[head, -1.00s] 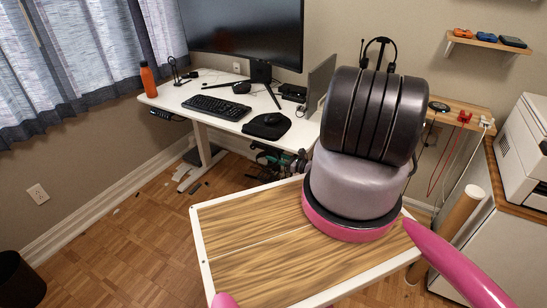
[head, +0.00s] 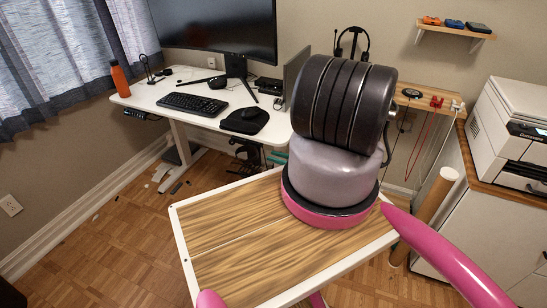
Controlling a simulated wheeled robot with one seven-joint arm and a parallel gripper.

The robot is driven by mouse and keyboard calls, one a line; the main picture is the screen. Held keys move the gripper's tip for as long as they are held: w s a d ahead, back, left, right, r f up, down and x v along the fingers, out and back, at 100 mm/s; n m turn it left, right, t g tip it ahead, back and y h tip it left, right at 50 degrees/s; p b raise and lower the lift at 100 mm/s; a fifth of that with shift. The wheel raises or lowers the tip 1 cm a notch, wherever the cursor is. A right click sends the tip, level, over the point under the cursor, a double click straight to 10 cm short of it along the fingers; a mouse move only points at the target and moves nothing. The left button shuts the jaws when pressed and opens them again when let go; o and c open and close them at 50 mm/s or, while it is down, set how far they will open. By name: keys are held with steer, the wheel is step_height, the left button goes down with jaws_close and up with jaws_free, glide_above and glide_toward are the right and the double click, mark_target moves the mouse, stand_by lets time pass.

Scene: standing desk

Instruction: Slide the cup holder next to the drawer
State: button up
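The white desk (head: 194,113) stands at the back left. I cannot pick out a cup holder or a drawer under it with certainty. A small dark unit (head: 138,114) hangs at the desk's left front edge; what it is is too small to tell. A cluster of dark and teal items (head: 250,152) shows under the desk's right part, partly hidden by the wood-topped board and my arm. My arm's thick black and grey links rise in the middle of the view. My gripper is not in view.
On the desk are a keyboard (head: 193,103), a monitor (head: 215,28), an orange bottle (head: 119,78) and a black pad (head: 245,119). A printer (head: 512,130) stands on a cabinet (head: 490,225) at right. A brown tube (head: 432,210) stands beside it. Parquet floor (head: 110,225) is open at left.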

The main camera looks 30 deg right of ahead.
mark_target(254, 151)
steer(key=w+a+m, duration=0.2)
steer(key=m, duration=1)
steer(key=w+a+m, duration=0.2)
steer(key=w+m, duration=0.1)
steer(key=m, duration=0.9)
steer(key=w+a+m, duration=0.2)
steer(key=w+m, duration=0.1)
steer(key=m, duration=0.9)
steer(key=shift+w+a, duration=0.1)
steer(key=shift+a, duration=0.1)
jaws_close()
